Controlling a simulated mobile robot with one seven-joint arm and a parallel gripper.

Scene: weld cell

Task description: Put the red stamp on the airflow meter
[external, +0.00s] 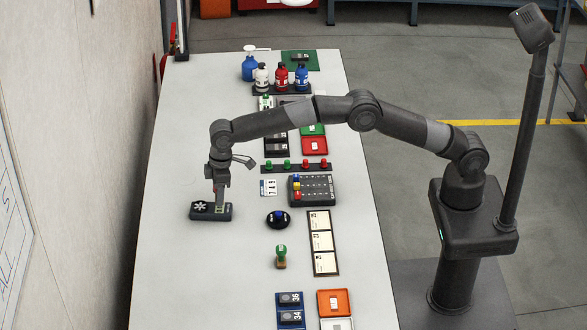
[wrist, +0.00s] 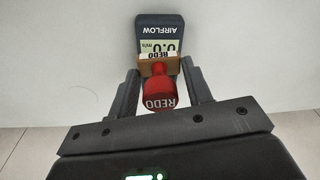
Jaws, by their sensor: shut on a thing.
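The red stamp (wrist: 160,92), with "REDO" on its red handle and a tan block at its far end, is between the two fingers of my gripper (wrist: 162,90) in the wrist view. My gripper is shut on it. The airflow meter (wrist: 158,22), dark with a display reading 0.0 m/s, lies just beyond the stamp's block, which overlaps the display's edge in view. In the external view the airflow meter (external: 211,211) lies on the table's left part with my gripper (external: 219,203) over its right half. I cannot tell whether stamp and meter touch.
A green stamp (external: 281,256) and a round black base with a blue knob (external: 278,219) stand to the right on the table (external: 200,270). A black box with coloured buttons (external: 311,189) lies farther right. The table left and in front of the meter is clear.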

